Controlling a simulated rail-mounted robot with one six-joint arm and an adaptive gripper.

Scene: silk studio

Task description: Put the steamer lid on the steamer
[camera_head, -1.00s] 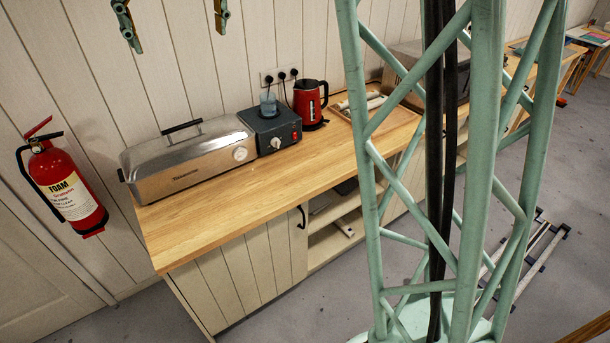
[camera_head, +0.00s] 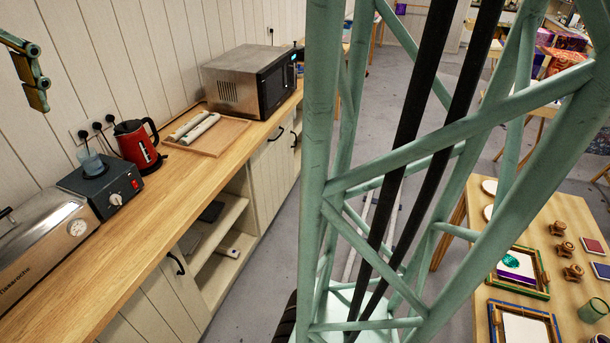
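The steamer (camera_head: 32,262) is a long brushed-steel box at the left end of the wooden counter, cut off by the left edge of the picture. The steamer lid (camera_head: 30,222) is the steel top with a black handle. It appears to rest on the steamer, but much of it is out of view. My gripper (camera_head: 30,75) shows at the upper left as one green finger, in the air above and apart from the steamer. Its other finger is out of the picture; nothing touches the visible fingertip.
A dark heater (camera_head: 100,187) with a blue cup (camera_head: 91,161) stands beside the steamer. Beyond are a red kettle (camera_head: 137,146), a wooden tray (camera_head: 212,134) with white rolls and a microwave (camera_head: 250,82). The counter's front strip is clear. A craft table (camera_head: 560,215) stands at right.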

